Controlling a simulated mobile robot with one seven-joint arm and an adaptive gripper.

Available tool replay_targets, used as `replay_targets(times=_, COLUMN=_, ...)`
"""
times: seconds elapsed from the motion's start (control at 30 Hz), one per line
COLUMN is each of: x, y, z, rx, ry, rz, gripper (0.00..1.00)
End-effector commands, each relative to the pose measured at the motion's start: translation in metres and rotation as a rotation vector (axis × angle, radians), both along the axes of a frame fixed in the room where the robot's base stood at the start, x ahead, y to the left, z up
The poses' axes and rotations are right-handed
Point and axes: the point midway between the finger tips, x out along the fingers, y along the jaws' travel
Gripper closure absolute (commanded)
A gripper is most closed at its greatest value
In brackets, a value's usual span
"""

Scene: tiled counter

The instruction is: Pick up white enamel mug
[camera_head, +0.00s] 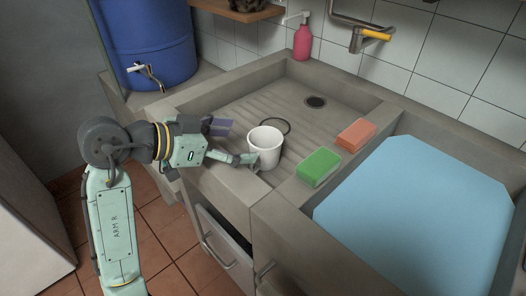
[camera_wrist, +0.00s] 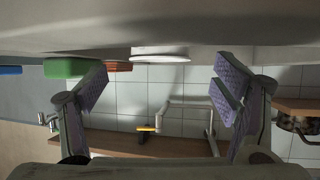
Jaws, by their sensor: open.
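The white enamel mug (camera_head: 263,150) stands upright near the front left of the ribbed sink basin. In the wrist view, a white shape (camera_wrist: 160,54) between the fingers, near the top of the picture, appears to be the mug. My gripper (camera_head: 234,143) comes in from the left, low over the basin's front edge. Its purple-padded fingers are spread and empty, with one close to the mug's left side. Contact cannot be told. In the wrist view the gripper (camera_wrist: 161,82) is wide open.
A green sponge (camera_head: 318,167) and an orange sponge (camera_head: 356,135) lie on the divider right of the mug. A dark ring (camera_head: 285,124) shows behind the mug. A blue barrel (camera_head: 150,40), pink bottle (camera_head: 302,42) and yellow-handled tap (camera_head: 375,34) stand farther back. Pale blue surface (camera_head: 420,215) fills the right side.

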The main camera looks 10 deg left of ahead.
Motion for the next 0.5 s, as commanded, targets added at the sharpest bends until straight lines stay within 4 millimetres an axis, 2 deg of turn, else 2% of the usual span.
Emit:
replay_targets(times=0.23, x=0.022, y=-0.024, z=-0.014, rx=-0.002, ry=0.002, rz=-0.001, gripper=0.18)
replay_targets(times=0.5, x=0.029, y=-0.03, z=-0.02, rx=0.0, ry=0.0, rz=0.001, gripper=0.18)
